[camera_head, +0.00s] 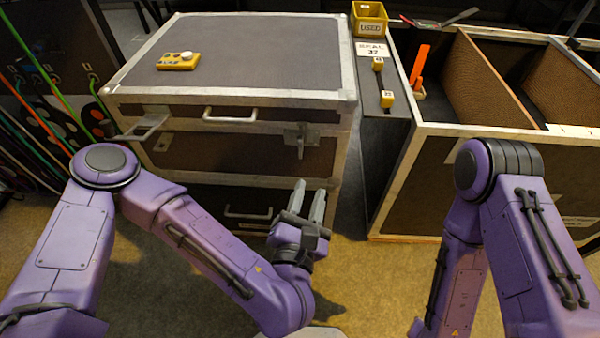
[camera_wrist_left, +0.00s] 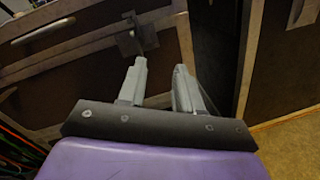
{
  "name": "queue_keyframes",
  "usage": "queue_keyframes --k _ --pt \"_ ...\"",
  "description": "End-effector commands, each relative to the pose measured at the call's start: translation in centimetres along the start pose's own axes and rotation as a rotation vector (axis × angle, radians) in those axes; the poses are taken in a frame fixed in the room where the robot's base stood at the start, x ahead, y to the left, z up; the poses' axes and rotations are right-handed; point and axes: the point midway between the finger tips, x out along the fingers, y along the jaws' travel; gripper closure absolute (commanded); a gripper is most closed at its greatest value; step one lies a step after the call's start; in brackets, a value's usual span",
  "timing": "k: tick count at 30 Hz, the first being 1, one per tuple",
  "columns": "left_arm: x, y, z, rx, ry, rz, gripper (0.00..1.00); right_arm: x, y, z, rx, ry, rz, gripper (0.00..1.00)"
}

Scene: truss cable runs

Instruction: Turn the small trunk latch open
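The small trunk (camera_head: 230,130) is a dark case with pale metal edges and a closed lid, left of centre in the head view. Its latch (camera_head: 300,138) is a grey metal plate with a hanging tab on the front face, near the right corner. The latch also shows in the left wrist view (camera_wrist_left: 135,38), above the fingers. My left gripper (camera_head: 308,203) is in front of the trunk, below the latch and apart from it. Its fingers are parted and empty, also in the left wrist view (camera_wrist_left: 160,85). My right gripper is out of view; only its arm shows.
A yellow device (camera_head: 178,61) lies on the trunk lid. A handle (camera_head: 230,115) and a bracket (camera_head: 148,125) stick out from the front. A large open case (camera_head: 470,131) with dividers stands at the right. A yellow bin (camera_head: 369,19) sits behind. The floor in front is clear.

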Motion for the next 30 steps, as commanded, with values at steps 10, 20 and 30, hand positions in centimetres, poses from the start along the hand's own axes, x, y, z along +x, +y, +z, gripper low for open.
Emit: queue_keyframes --k 10,20,30 --pt "0.6 2.7 0.3 -0.45 0.052 0.14 0.66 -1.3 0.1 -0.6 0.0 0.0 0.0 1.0" --pt "4.8 3.2 -0.6 -0.443 0.056 0.146 0.66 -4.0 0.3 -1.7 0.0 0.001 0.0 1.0" --pt "10.2 3.8 -1.1 -0.443 0.055 0.14 0.66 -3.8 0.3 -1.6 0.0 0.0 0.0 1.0"
